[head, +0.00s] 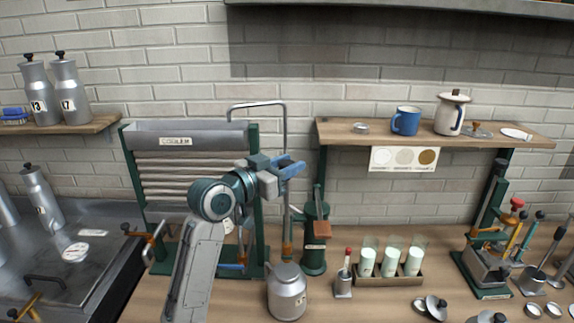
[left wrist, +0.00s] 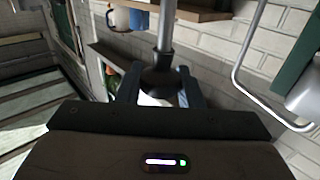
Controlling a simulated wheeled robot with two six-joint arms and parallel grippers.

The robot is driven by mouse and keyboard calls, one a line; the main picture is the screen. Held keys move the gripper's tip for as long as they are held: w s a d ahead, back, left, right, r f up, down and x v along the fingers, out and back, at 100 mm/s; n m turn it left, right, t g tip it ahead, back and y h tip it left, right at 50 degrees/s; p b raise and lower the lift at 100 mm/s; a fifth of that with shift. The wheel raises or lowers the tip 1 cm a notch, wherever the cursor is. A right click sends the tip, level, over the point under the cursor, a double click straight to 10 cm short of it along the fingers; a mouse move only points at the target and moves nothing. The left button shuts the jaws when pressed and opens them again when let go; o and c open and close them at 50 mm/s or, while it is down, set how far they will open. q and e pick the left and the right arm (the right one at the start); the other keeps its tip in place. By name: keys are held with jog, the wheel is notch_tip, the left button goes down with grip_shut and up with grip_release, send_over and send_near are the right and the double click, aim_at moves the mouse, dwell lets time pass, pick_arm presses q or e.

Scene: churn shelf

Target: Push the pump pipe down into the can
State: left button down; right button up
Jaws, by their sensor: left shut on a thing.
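My left gripper (head: 292,168) is above the counter's middle, its blue fingers pointing right. It is shut on the dark upper part of the pump pipe (left wrist: 165,40); the left wrist view also shows the gripper (left wrist: 160,88). In the head view the pump pipe (head: 287,218) runs down from the gripper, about upright. A brownish part shows low on its line, just above the can. The can (head: 287,301) is a squat silver vessel on the counter below the gripper. How deep the pipe sits in the can's mouth I cannot tell. My right gripper is not in view.
The cooler (head: 190,133) stands left of the pipe; its bent tube (head: 258,104) rises close behind the gripper. A green cylinder (head: 315,242) stands right of the can. A burner-like tool (head: 343,285) and a rack of milk glasses (head: 425,280) stand farther right.

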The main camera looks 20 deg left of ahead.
pick_arm(q)
jog(key=b, duration=1.3)
send_over(287, 252)
jog(key=f, duration=1.8)
jog(key=shift+w+a+f, duration=0.1)
jog(key=shift+w+f, duration=0.2)
jog(key=shift+f, duration=0.8)
jog(key=c, duration=1)
grip_release()
